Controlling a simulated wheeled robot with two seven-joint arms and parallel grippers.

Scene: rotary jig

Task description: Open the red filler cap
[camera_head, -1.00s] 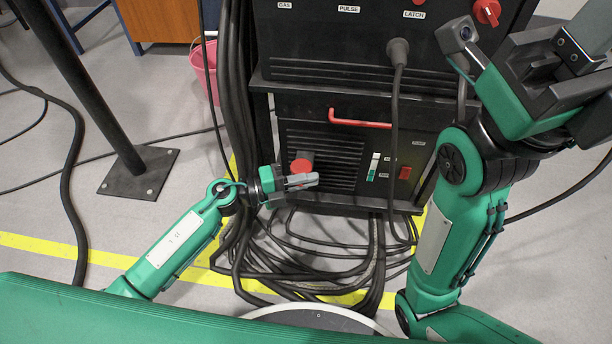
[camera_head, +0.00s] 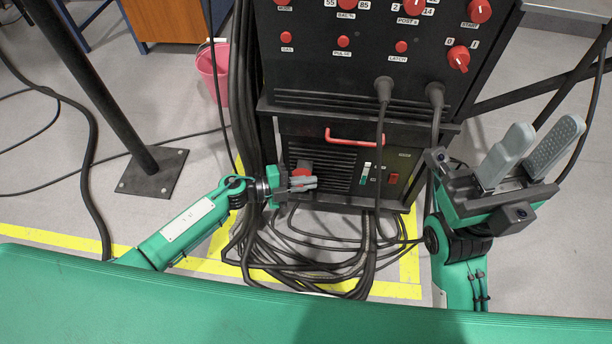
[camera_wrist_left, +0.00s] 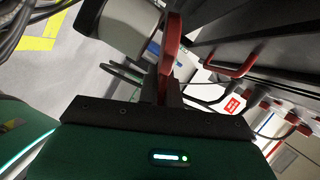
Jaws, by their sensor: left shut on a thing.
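The red filler cap (camera_head: 303,170) is on the lower left of the black machine's front. In the left wrist view the cap (camera_wrist_left: 171,48) shows nearly edge-on as a red disc beside a grey finger. My left gripper (camera_head: 306,184) is at the cap and shut on it; the fingers hide part of the cap in the head view. Whether the cap has turned or come loose I cannot tell. My right gripper (camera_head: 547,128) is raised at the right, away from the machine, with its two grey fingers apart and empty.
The black machine (camera_head: 278,180) has a red handle (camera_head: 357,138) above the vents, a red switch (camera_head: 393,178) and several red knobs higher up. Black cables (camera_head: 300,272) lie coiled below. A black post (camera_head: 110,110) and pink bucket (camera_head: 208,75) stand left.

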